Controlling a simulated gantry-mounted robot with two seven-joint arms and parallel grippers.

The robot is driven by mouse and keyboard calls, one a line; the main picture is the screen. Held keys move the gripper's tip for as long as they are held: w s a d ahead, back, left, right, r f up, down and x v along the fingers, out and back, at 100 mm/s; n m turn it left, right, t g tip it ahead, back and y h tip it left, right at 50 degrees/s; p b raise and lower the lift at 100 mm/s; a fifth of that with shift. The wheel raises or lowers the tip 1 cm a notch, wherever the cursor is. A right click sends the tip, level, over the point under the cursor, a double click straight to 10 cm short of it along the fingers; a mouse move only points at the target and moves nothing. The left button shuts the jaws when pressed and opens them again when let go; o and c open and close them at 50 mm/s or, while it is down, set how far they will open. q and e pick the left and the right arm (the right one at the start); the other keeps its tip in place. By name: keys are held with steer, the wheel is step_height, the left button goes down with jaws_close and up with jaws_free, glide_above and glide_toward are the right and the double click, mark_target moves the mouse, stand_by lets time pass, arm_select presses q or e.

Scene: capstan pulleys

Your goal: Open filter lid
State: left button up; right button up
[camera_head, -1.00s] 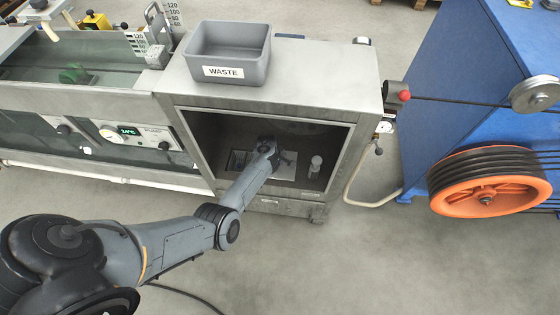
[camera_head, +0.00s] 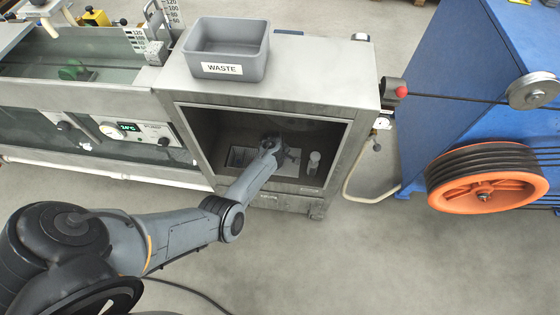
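The cabinet (camera_head: 345,160) in the middle is open at the front. My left arm comes in from the lower left and reaches into it. My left gripper (camera_head: 275,148) is inside the cabinet, above a light plate (camera_head: 292,163) on its floor. The fingers are small and dark there, and I cannot tell whether they are open or shut. A filter lid cannot be made out clearly; the wrist covers part of the plate. A small pale cylinder (camera_head: 313,163) stands on the right of the cabinet floor, apart from the gripper. My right gripper is not in view.
A grey bin marked WASTE (camera_head: 228,50) stands on the cabinet top. A tank with a control panel (camera_head: 140,132) adjoins on the left. A blue machine with an orange pulley (camera_head: 485,182) stands right.

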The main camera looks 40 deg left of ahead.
arm_select(q)
step_height(320, 180, up, 11)
steer(key=s+p, duration=0.2)
steer(key=p, duration=0.4)
steer(key=shift+f+p, duration=0.2)
steer(key=shift+p, duration=0.15)
steer(key=shift+s, duration=0.1)
